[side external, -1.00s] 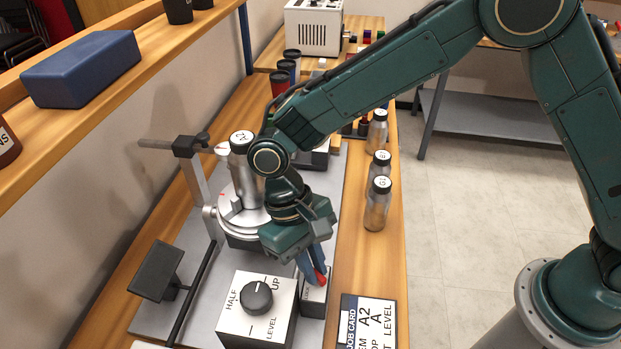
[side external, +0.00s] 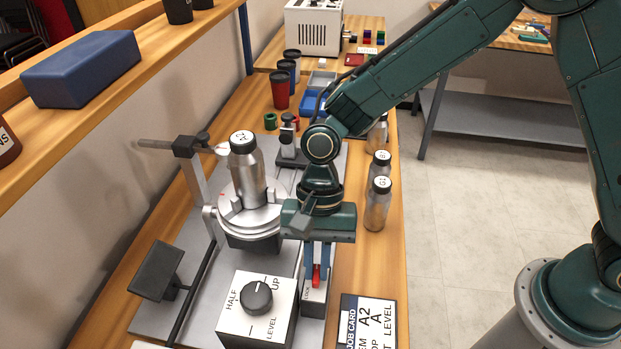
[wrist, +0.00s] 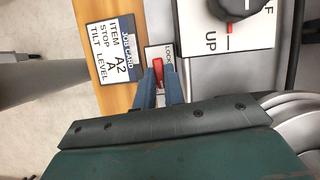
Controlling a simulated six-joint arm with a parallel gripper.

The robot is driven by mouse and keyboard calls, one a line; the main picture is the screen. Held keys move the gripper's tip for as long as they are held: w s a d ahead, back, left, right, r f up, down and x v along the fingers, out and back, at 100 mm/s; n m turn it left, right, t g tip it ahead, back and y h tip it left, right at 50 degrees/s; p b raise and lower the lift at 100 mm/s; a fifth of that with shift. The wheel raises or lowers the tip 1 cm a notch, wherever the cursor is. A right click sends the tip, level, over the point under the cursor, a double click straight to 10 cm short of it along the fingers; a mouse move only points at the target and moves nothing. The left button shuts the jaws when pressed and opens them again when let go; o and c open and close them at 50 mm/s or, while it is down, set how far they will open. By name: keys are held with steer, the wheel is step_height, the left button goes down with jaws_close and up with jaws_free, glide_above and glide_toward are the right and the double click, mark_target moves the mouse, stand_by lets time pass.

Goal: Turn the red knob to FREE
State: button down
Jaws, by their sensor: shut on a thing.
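The red knob (side external: 316,276) stands on a small white-topped block (side external: 315,293) at the right of the grey base plate. In the wrist view the red knob (wrist: 158,72) is a narrow bar between my two blue fingers, and the word LOCK shows beside it. My gripper (side external: 317,270) is shut on the knob from above, with a finger on each side; it also shows in the wrist view (wrist: 159,84). No FREE marking can be read; my gripper covers part of the block.
A white box with a black dial (side external: 257,297) stands left of the knob. A turntable (side external: 236,220) holding a silver bottle (side external: 247,175) is behind it. A job card (side external: 368,320) lies at the front right. Silver bottles (side external: 377,205) stand along the right edge.

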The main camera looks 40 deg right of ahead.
steer(key=shift+m+t, duration=0.3)
steer(key=shift+m, duration=0.3)
steer(key=c, duration=1.5)
jaws_free()
steer(key=v, duration=1.4)
steer(key=shift+d+f, duration=0.15)
steer(key=shift+d, duration=0.05)
step_height(320, 180, up, 7)
